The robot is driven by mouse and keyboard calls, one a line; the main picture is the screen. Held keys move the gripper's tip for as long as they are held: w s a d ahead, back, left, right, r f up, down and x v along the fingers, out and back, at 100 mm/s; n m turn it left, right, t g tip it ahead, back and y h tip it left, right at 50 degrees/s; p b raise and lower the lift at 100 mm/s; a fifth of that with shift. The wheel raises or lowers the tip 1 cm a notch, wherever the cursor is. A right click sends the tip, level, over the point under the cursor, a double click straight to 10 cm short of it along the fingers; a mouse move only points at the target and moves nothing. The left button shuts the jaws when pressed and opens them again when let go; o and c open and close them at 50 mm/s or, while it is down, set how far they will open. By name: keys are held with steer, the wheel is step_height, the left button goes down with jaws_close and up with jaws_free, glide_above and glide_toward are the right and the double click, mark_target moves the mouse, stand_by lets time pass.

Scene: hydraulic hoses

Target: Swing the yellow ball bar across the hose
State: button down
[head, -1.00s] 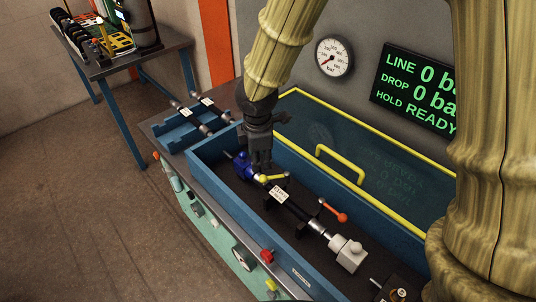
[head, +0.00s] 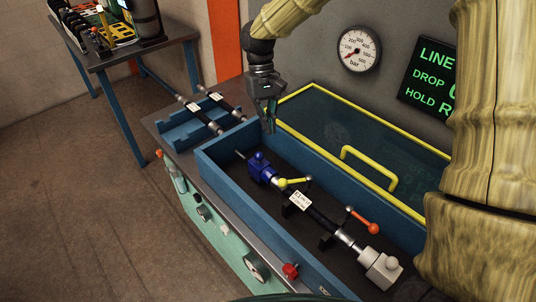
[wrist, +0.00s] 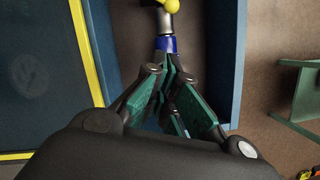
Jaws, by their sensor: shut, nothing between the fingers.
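The yellow ball bar (head: 295,182) is at the left part of the blue trough. It reaches from a small post on the far side, and its ball end lies over the line of the hose, so it points across it. The black hose (head: 321,219) with a white tag runs from the blue fitting (head: 260,168) to the pale block (head: 382,266). My gripper (head: 270,128) is shut and empty, above the trough's left end, apart from the bar. In the wrist view the yellow ball (wrist: 172,5) shows at the top edge, beyond my fingers (wrist: 169,62).
An orange-red ball bar (head: 362,220) stands farther right, pointing along the hose. The clear lid with yellow frame and handle (head: 370,165) is behind the trough (head: 240,183). Spare hoses lie on a blue rack (head: 190,132) at left. A gauge and sign are on the wall.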

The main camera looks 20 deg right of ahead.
steer(key=p+x, duration=0.3)
steer(key=x, duration=0.6)
steer(key=shift+f, duration=0.4)
steer(key=s, duration=0.1)
steer(key=s+p, duration=0.1)
steer(key=shift+s+a+f+p, duration=0.15)
steer(key=shift+s+f+p, duration=0.15)
steer(key=shift+s, duration=0.1)
steer(key=shift+s+f, duration=0.1)
steer(key=shift+s, duration=0.45)
steer(key=shift+f, duration=0.15)
steer(key=shift+s+a+n, duration=0.25)
steer(key=shift+n, duration=0.15)
